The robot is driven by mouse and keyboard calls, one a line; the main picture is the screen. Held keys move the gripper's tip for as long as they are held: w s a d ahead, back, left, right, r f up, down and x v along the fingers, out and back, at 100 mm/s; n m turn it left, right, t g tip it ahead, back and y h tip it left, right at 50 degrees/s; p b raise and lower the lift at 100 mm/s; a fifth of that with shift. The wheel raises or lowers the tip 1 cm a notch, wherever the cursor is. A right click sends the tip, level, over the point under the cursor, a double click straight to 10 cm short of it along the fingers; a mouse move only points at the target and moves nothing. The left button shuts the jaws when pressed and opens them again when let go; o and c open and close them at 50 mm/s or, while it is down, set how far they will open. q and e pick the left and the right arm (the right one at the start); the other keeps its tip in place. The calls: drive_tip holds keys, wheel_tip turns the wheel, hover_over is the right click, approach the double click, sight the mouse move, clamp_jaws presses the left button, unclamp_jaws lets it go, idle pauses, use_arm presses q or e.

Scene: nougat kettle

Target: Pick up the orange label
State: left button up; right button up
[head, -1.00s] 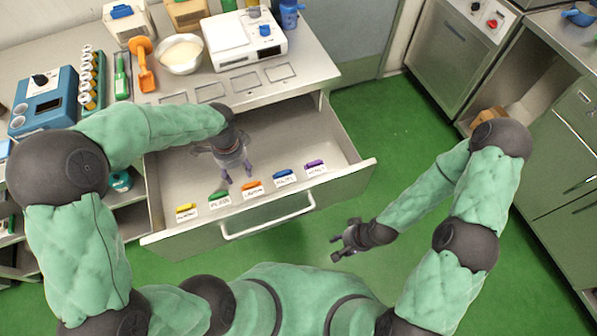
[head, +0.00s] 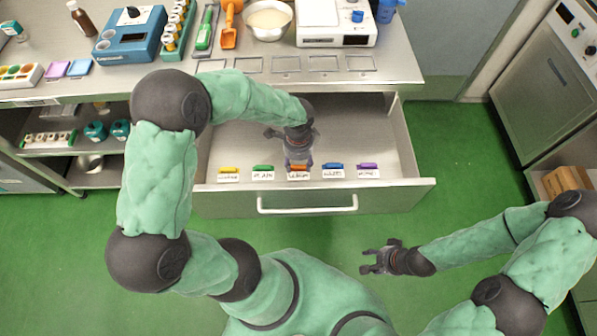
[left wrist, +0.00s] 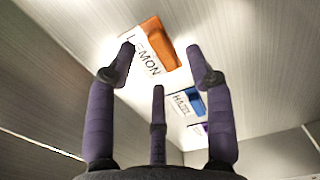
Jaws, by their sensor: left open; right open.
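The orange label (left wrist: 160,42) has an orange grip bar and a white card with dark lettering that looks like "LEMON". It lies in the open drawer, in the middle of a row of labels, and shows in the head view (head: 298,174) partly hidden by my gripper. My left gripper (head: 298,163) is over it inside the drawer. In the left wrist view its open fingers (left wrist: 160,70) point at the label, with the label near the fingertips and nothing held. My right gripper (head: 372,261) is open and empty, in front of the drawer over the green floor.
In the drawer (head: 405,160), a yellow label (head: 229,170) and a green label (head: 263,169) lie to the left, a blue label (head: 333,167) and a purple label (head: 368,167) to the right. The counter (head: 400,75) above holds a bowl (head: 268,20) and devices.

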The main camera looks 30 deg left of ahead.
sight(298, 172)
use_arm(q)
wheel_tip(298, 172, down, 2)
drive_tip(key=shift+f+b, duration=0.25)
drive_tip(key=shift+b, duration=0.1)
drive_tip(key=shift+c, duration=0.3)
drive_tip(key=c, duration=0.9)
